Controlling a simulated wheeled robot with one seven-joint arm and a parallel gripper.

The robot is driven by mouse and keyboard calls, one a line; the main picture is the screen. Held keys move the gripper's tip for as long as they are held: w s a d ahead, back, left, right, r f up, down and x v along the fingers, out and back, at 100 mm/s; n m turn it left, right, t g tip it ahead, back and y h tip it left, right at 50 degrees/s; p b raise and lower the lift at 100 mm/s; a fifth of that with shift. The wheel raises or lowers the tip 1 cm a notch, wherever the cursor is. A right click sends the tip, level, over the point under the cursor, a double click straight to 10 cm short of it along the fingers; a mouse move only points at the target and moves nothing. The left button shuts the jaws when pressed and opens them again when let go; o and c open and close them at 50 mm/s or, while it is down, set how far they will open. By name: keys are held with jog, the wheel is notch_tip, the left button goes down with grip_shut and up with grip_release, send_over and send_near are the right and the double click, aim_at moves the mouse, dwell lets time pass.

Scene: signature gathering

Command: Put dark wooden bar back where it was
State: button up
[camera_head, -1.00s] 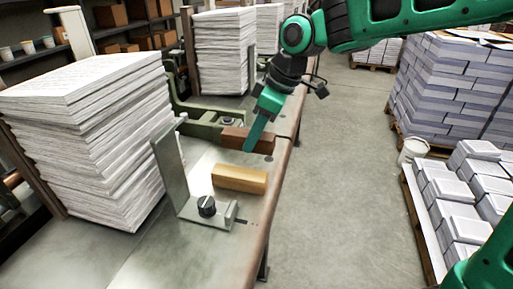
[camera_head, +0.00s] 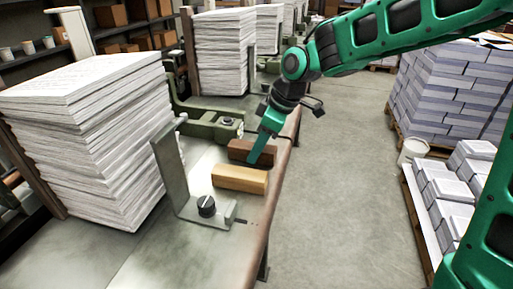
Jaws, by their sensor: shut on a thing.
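The dark wooden bar (camera_head: 246,151) is near the right edge of the metal bench, just behind the light wooden bar (camera_head: 240,179). My gripper (camera_head: 262,150) comes down from the upper right and is shut on the dark bar toward its right end. One teal finger shows in front of the bar; the other is hidden. I cannot tell whether the bar touches the bench top. The light bar lies roughly parallel to it, with a narrow gap between them.
A metal angle bracket with a black knob (camera_head: 206,206) stands left of the light bar. A green metal fixture (camera_head: 212,125) is behind the dark bar. A tall paper stack (camera_head: 95,135) fills the left. The concrete floor (camera_head: 340,200) right of the bench is clear.

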jog(key=o, duration=1)
jog(key=shift+o, duration=0.2)
jog(key=v, duration=1.2)
jog(key=s+d+f+m+h, duration=0.15)
jog(key=s+d+m, duration=0.25)
jog(key=d, duration=0.4)
jog(key=s+d+f+m+h, duration=0.1)
jog(key=s+d+f+m, duration=0.25)
jog(key=d, duration=0.35)
jog(key=s+d+f+m+h, duration=0.1)
jog(key=s+d+f+m, duration=0.15)
jog(key=d+m, duration=0.4)
jog(key=s+d+f+m+g, duration=0.1)
jog(key=s+d+f+m, duration=0.1)
jog(key=s+d, duration=0.3)
jog(key=s+d+f+m, duration=0.3)
jog(key=s+d+m, duration=0.1)
jog(key=s, duration=0.7)
jog(key=shift+s+d+g, duration=0.25)
jog(key=shift+d+g, duration=0.15)
jog(key=shift+d, duration=0.3)
